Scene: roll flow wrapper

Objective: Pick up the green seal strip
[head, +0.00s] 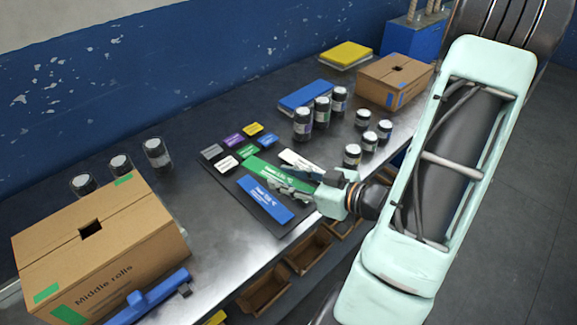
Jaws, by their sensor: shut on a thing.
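The green seal strip (262,167) is a long flat bar with white lettering on the dark mat (228,178). My gripper (278,186) reaches in from the right and is shut on the strip, its fingers covering the strip's right part. Whether the strip is lifted off the mat cannot be told. A blue strip (264,199) lies just in front of the fingers, and a white strip (300,162) lies behind them.
Small coloured blocks (248,141) sit at the mat's back. Dark jars (303,124) stand behind and to the right. A cardboard box (100,245) fills the front left, and another box (396,80) stands back right. Open bins (309,248) hang below the table's front edge.

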